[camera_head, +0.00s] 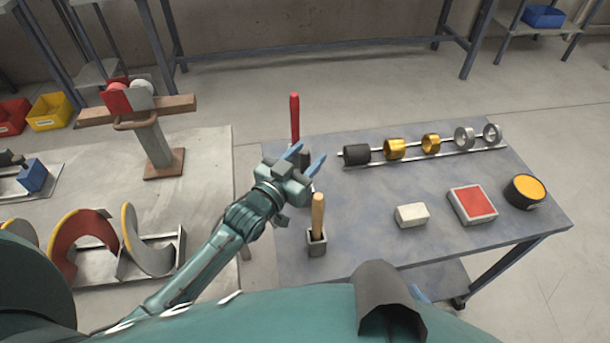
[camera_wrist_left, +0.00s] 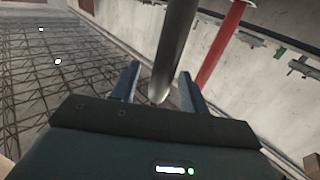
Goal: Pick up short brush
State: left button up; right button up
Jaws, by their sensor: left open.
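A brush with a short wooden handle (camera_head: 318,212) stands upright in a small grey holder (camera_head: 316,243) on the near left part of the blue-grey table; its lower end is hidden. My left gripper (camera_head: 306,158) is open, just behind and above this handle, with its fingers pointing away to the upper right. A longer red handle (camera_head: 295,118) stands behind the gripper; its base is hidden. In the left wrist view, a dark grey rod (camera_wrist_left: 176,45) reaches down between the open fingers; I cannot tell what it is. The red handle (camera_wrist_left: 222,42) shows beyond it. My right gripper is not in view.
The table (camera_head: 365,220) also bears a rail (camera_head: 430,157) with several rings and a dark cylinder, a white block (camera_head: 411,215), a red-topped block (camera_head: 472,204) and a yellow-faced black disc (camera_head: 524,191). A bench (camera_head: 205,190) with auger parts stands left.

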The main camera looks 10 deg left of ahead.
pick_arm(q)
grip_shut()
dwell(0.3)
jog(key=shift+r, duration=0.15)
